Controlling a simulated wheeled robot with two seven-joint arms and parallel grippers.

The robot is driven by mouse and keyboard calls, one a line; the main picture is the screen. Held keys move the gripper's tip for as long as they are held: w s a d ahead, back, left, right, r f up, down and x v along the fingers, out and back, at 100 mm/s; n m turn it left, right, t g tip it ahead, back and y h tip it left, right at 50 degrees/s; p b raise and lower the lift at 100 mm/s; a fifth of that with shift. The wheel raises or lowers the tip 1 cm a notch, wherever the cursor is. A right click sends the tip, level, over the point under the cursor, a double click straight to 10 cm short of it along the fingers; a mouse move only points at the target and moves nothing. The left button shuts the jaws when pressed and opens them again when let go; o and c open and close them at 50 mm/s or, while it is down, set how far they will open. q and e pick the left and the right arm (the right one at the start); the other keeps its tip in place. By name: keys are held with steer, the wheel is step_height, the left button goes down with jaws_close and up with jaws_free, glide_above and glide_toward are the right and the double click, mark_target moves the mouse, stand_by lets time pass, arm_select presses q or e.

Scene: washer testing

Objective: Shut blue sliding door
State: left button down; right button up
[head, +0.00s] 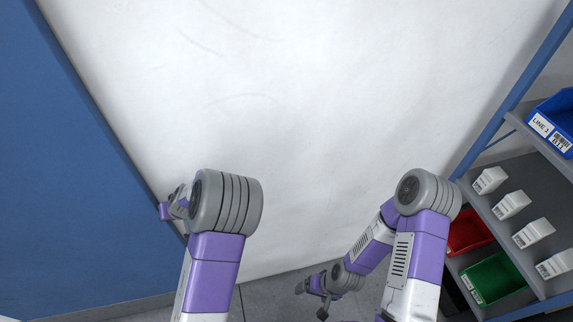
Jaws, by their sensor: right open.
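The blue sliding door (60,150) appears as a large flat blue panel filling the left of the head view. Its slanting right edge borders a white wall surface. My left gripper (172,208) is close to that edge, low in the view. My own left arm hides most of it, so I cannot tell whether it touches the door or how its fingers stand. My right gripper (310,301) is open and empty, low over the grey floor, well to the right of the door.
The scuffed white wall surface (290,110) fills the middle. At the right, a grey shelf rack (500,165) with blue posts holds several white boxes (511,205), a blue bin (560,115), a red bin (468,232) and a green bin (493,278). Grey floor (262,300) shows at the bottom.

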arm_select(q)
steer(key=shift+a, duration=0.4)
steer(key=shift+s+a+r, duration=0.1)
stand_by(0.3)
steer(key=s+d+r+p, duration=0.1)
steer(key=d+r, duration=0.6)
steer(key=d, duration=0.3)
steer(key=shift+s+r+p, duration=0.35)
steer(key=shift+s+r, duration=0.05)
